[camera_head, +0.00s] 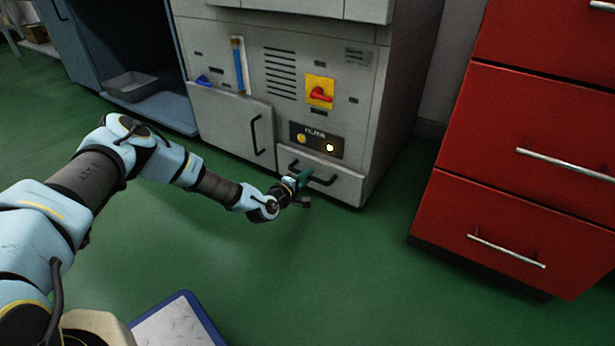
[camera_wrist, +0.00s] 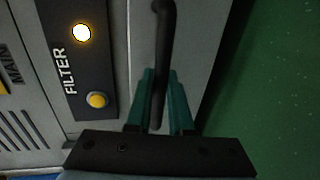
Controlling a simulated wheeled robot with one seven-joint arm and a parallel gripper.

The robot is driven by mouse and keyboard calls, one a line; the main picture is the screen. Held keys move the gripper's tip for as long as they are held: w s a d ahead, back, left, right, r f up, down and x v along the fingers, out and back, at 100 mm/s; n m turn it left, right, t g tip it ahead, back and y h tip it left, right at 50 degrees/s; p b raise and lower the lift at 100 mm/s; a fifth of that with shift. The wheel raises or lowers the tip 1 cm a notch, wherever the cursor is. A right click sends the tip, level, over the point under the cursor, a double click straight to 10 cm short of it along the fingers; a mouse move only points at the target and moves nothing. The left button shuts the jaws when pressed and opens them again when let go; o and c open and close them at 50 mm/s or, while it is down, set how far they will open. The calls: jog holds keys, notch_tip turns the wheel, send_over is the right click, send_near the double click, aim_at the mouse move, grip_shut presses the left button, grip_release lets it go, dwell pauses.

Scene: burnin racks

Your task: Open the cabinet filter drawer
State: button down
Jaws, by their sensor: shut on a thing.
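The filter drawer (camera_head: 345,187) is the low grey front at the bottom right of the grey cabinet (camera_head: 225,55), under the panel labelled FILTER (camera_wrist: 75,60). It looks flush or nearly flush with the cabinet; I cannot tell exactly. Its dark bar handle (camera_head: 325,181) runs across its front. My gripper (camera_head: 303,178) is at the left part of this handle. In the wrist view the handle (camera_wrist: 163,40) passes between the two green fingers of my gripper (camera_wrist: 160,100), which are shut on it. The fingers hide part of the handle.
A hinged grey door (camera_head: 230,120) with a dark handle is left of the drawer. A red drawer unit (camera_head: 500,200) stands at the right. The green floor (camera_head: 330,270) before the cabinet is clear. A blue-edged tray (camera_head: 180,325) is near my base.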

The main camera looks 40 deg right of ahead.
jog(key=f+p+v, duration=0.2)
jog(key=p+v, duration=0.1)
jog(key=v, duration=0.7)
jog(key=a+f+p+v, duration=0.1)
jog(key=f+p+v, duration=0.1)
jog(key=v, duration=0.9)
jog(key=shift+f+p, duration=0.25)
jog(key=shift+p, duration=0.15)
jog(key=c, duration=0.8)
grip_release()
jog(key=shift+d, duration=0.1)
jog(key=p+v, duration=0.3)
jog(key=v, duration=0.8)
jog(key=shift+f, duration=0.1)
